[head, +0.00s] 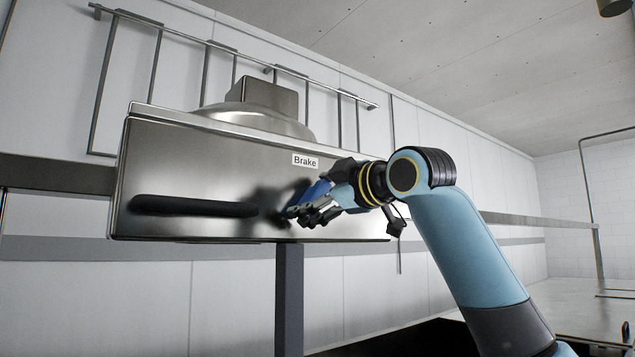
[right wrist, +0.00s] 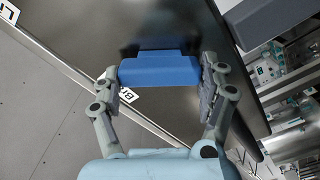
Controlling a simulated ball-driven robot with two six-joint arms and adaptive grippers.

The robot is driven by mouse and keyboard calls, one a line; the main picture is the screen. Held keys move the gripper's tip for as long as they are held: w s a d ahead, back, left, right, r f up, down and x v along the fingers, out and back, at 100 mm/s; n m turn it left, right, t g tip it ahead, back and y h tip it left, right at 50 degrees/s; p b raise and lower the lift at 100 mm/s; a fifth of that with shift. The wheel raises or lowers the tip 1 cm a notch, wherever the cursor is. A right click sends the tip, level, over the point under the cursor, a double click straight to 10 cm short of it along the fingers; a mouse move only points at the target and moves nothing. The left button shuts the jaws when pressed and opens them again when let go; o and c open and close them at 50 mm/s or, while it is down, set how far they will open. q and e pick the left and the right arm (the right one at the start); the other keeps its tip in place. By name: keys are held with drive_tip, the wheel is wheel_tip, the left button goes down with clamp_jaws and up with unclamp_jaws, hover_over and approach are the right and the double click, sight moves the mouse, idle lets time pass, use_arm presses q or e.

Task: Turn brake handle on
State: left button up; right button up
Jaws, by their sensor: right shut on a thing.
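The brake handle is a blue block (head: 318,191) on the front of a shiny metal panel, just below a white label reading "Brake" (head: 305,161). My right gripper (head: 307,207) is at the handle and partly covers it in the head view. In the right wrist view the blue handle (right wrist: 160,71) lies crosswise between the two fingers of my right gripper (right wrist: 165,76), which is shut on it. The handle's mount on the panel is mostly hidden. My left gripper is not in view.
The metal panel (head: 150,170) stands on a dark post (head: 289,300). A long black bar (head: 190,206) runs along its lower left. A domed metal part (head: 260,115) sits behind the top edge. Metal rails (head: 230,47) line the wall behind. A metal table (head: 590,305) is at the right.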

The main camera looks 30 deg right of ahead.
drive_tip(key=n+p, duration=0.2)
drive_tip(key=n, duration=0.1)
drive_tip(key=shift+n, duration=0.3)
drive_tip(key=shift+a+f+n+p, duration=0.1)
drive_tip(key=shift+f+n+p, duration=0.1)
drive_tip(key=shift+n+p, duration=1.2)
drive_tip(key=shift+n+b, duration=0.4)
drive_tip(key=shift+n, duration=0.2)
drive_tip(key=o, duration=1.2)
drive_tip(key=shift+c, duration=0.2)
drive_tip(key=s+d, duration=0.1)
drive_tip(key=s, duration=1.1)
drive_tip(key=shift+d, duration=0.35)
